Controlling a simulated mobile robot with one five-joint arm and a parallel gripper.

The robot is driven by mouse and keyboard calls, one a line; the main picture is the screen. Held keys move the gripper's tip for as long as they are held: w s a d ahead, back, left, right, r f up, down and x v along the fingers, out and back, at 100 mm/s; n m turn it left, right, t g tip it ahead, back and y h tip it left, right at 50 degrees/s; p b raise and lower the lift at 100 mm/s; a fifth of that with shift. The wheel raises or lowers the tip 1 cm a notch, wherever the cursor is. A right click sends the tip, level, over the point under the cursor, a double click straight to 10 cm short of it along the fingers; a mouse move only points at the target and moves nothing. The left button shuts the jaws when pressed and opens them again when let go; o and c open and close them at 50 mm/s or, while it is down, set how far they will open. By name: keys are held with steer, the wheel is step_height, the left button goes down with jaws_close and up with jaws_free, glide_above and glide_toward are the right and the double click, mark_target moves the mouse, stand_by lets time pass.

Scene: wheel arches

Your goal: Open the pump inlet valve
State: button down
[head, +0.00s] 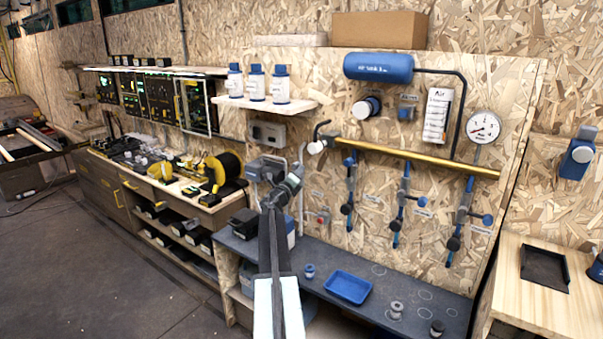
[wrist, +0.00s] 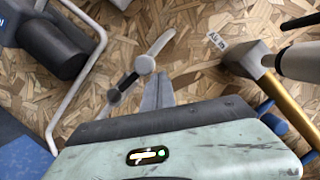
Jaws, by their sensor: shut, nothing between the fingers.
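My gripper (head: 284,190) is in front of the board, left of the brass pipe's end. In the wrist view my gripper (wrist: 158,88) has its fingers together with nothing between them. Just beyond the fingertips is a small lever with a round grey hub (wrist: 144,65), one grey arm and one dark arm with a pale tip, against the board. The fingers look close to the hub; I cannot tell if they touch it. No readable label marks it as the pump inlet valve. In the head view my gripper seems to hide it.
The brass pipe (head: 410,157) crosses the board, with several blue-and-dark valves below it, one being the left valve (head: 348,190). A grey bent pipe (wrist: 75,92) runs left of the lever. The bench below holds a blue tray (head: 348,287) and small parts.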

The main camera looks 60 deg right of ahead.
steer(key=shift+w+d+r, duration=0.25)
steer(key=shift+r, duration=0.1)
steer(key=shift+w+r+p, duration=0.1)
steer(key=shift+w+p, duration=0.15)
steer(key=shift+p, duration=0.1)
stand_by(0.3)
steer(key=s+a, duration=0.5)
steer(key=a, duration=0.5)
steer(key=shift+a, duration=0.25)
